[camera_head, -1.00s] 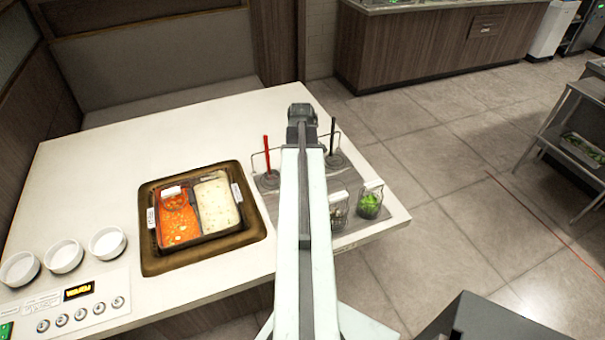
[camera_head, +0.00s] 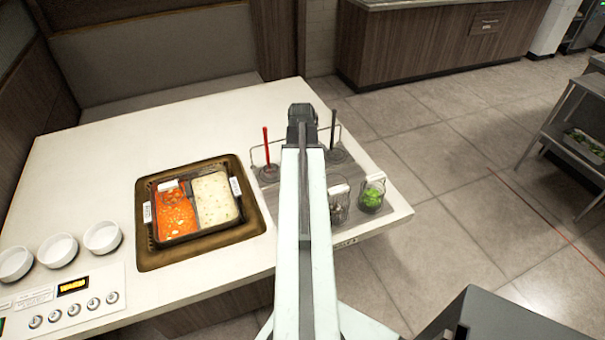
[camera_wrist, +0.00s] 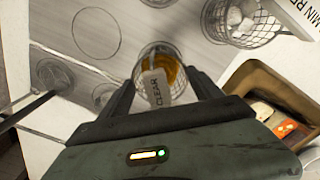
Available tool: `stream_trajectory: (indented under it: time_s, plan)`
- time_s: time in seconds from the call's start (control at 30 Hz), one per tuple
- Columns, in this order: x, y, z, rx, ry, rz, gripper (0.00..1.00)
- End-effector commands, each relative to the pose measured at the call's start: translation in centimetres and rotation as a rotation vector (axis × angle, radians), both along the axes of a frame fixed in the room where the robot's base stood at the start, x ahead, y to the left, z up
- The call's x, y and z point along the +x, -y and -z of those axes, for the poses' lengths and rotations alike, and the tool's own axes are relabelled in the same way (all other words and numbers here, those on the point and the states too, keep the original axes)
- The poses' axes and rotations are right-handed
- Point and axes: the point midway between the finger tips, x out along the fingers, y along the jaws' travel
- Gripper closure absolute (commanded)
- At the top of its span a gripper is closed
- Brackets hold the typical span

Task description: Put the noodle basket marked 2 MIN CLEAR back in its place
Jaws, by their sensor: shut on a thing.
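The noodle basket (camera_wrist: 175,55) is between my gripper's fingers (camera_wrist: 165,82) in the wrist view. It is a round wire basket with orange-yellow contents and a white tag reading CLEAR; the rest of the tag's text cannot be read. My gripper is shut on it. The grey tray (camera_wrist: 115,70) is beneath, with a bare outlined circle (camera_wrist: 94,35) up and left of the basket. Whether the basket touches the tray cannot be told. In the head view my arm hides the gripper and this basket; the tray (camera_head: 362,232) shows on both sides.
Another basket (camera_wrist: 232,25) with pale contents stands near a MIN RED tag. Baskets with dark contents (camera_head: 338,212) and greens (camera_head: 371,195) stand on the tray's right. Red (camera_head: 266,147) and black (camera_head: 333,128) handles rise behind. A two-part pot (camera_head: 240,210) stands left.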

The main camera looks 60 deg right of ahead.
Motion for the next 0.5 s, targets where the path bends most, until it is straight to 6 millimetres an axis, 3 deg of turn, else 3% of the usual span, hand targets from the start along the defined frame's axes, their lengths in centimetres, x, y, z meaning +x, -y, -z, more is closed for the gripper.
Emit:
stream_trajectory:
  time_s: [0.3,0.33,0.4,0.5]
  plan:
    - [-0.02,-0.02,0.27,0.001,0.0,0.0,0.82]
    - [-0.02,-0.03,0.27,0.001,-0.001,0.0,0.2]
    - [-0.02,-0.03,0.28,0.001,-0.001,0.0,0.01]
    - [-0.02,-0.02,0.28,0.0,0.0,0.0,0.01]
